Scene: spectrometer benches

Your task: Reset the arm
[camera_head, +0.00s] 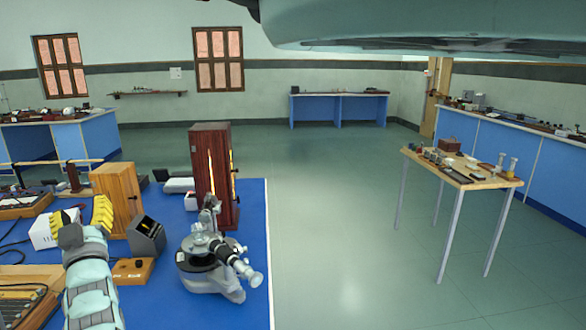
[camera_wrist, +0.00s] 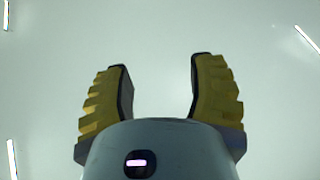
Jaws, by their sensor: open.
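My gripper (camera_head: 82,215) shows at the lower left of the head view, raised over the left part of the blue bench, with yellow ridged fingers pointing up. In the wrist view my gripper (camera_wrist: 160,90) has its two fingers spread apart with nothing between them. Behind them is only a pale ceiling. The gripper looks open and empty. My pale green arm below it hides part of the bench.
A spectrometer (camera_head: 212,262) stands right of my gripper on the blue bench (camera_head: 257,215). A tall wooden lamp box (camera_head: 212,170), a smaller wooden box (camera_head: 116,195) and a dark meter (camera_head: 146,238) are close by. A small table (camera_head: 490,181) stands at right; the floor between is clear.

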